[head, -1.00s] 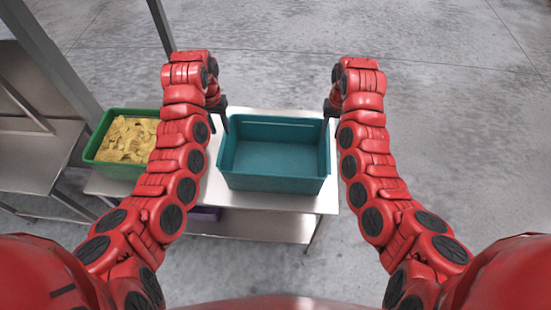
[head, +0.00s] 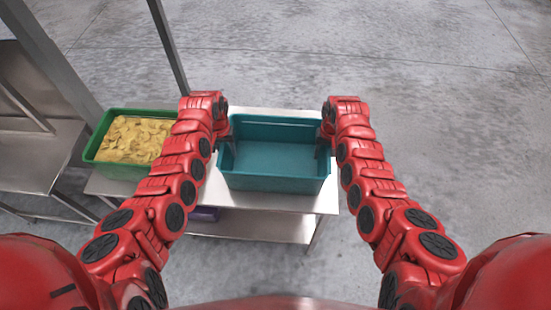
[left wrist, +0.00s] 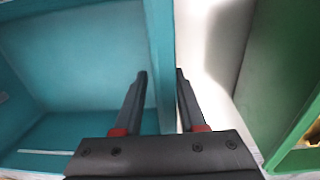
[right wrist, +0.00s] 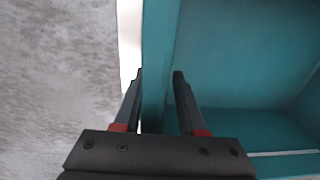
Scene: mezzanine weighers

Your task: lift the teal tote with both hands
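The teal tote (head: 272,184) is an open, empty-looking box standing level on a metal table. My left gripper (head: 227,140) is at its left wall and my right gripper (head: 323,141) at its right wall. In the left wrist view the open fingers (left wrist: 160,73) straddle the tote's wall (left wrist: 160,45), one inside and one outside. In the right wrist view the open fingers (right wrist: 158,74) straddle the opposite wall (right wrist: 158,40) the same way. Neither wrist view shows the fingers clamped on the wall.
A green tote (head: 118,170) with yellow contents (head: 133,139) stands to the left, a narrow gap from the teal tote. The metal table (head: 275,201) has a lower shelf with a purple item (head: 205,214). A grey post rises behind. Open floor lies to the right.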

